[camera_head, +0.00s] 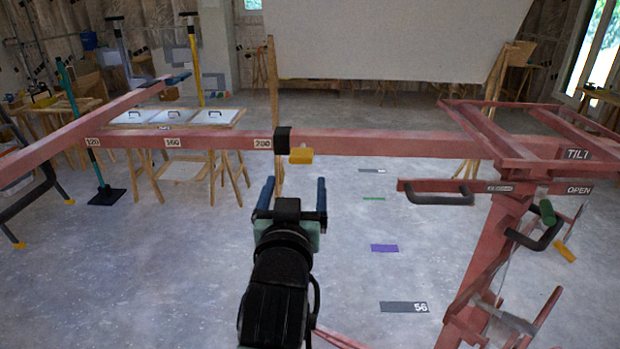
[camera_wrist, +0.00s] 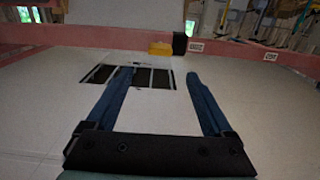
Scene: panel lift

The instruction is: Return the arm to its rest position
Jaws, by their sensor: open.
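My gripper (camera_head: 294,184) is in the lower middle of the head view, with its two blue fingers apart and nothing between them. It also shows in the wrist view (camera_wrist: 158,76), open and empty. The red panel lift stands ahead and to the right, with its long red bar (camera_head: 380,142) running across the view beyond my gripper. A black collar (camera_head: 282,140) with a yellow block (camera_head: 301,155) sits on the bar, just beyond my fingertips and apart from them. The yellow block also shows in the wrist view (camera_wrist: 160,48).
The lift's red mast (camera_head: 487,250) with black handles (camera_head: 440,196) stands at right. A wooden table with white panels (camera_head: 205,116) is behind the bar at left. A large white board (camera_head: 400,40) hangs at the back. Open grey floor (camera_head: 200,270) lies at lower left.

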